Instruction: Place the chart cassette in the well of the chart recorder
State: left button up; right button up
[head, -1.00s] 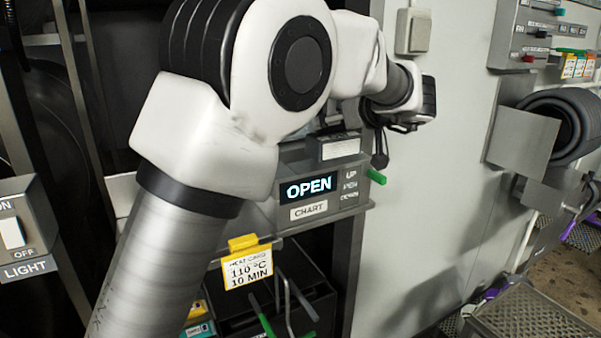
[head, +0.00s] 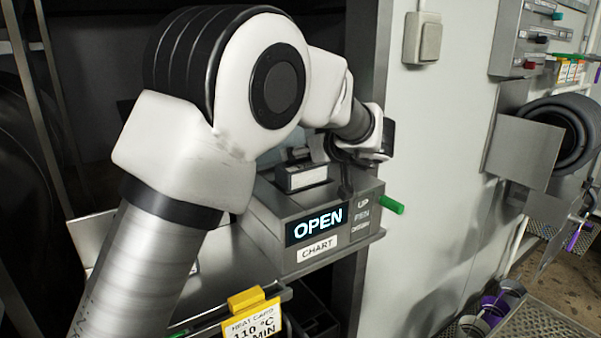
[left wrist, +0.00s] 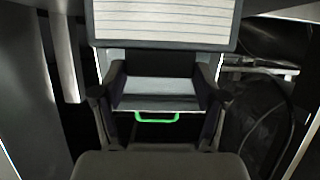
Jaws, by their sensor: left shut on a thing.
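The grey chart recorder (head: 263,215) stands on a shelf, with a lit OPEN display and a CHART label. The chart cassette (head: 306,177), a dark block with a white lined face, is at the recorder's top. Its lined face also fills the top of the left wrist view (left wrist: 165,22). My left gripper (head: 312,154) is shut on the cassette from behind and above; its fingers show in the left wrist view (left wrist: 160,76). The well is hidden behind the cassette and arm; I cannot tell whether the cassette touches its floor. My right gripper is out of view.
A green lever (head: 392,205) sticks out from the recorder's right side. A yellow-clipped heat card (head: 253,318) hangs below the shelf. A wall switch (head: 422,38) and a metal plate with a rolled hose (head: 570,125) are at right. A green loop (left wrist: 157,117) shows between my fingers.

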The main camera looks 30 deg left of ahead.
aim_at(310, 170)
pick_arm(q)
notch_tip(310, 170, down, 4)
jog(key=shift+f, duration=0.1)
jog(key=shift+w+a+f, duration=0.15)
jog(key=shift+a+f, duration=0.05)
jog(key=shift+a, duration=0.1)
jog(key=shift+d+p, duration=0.3)
jog(key=shift+d, duration=0.05)
jog(key=o, duration=1.6)
jog(key=shift+f, duration=0.1)
jog(key=shift+a, duration=0.2)
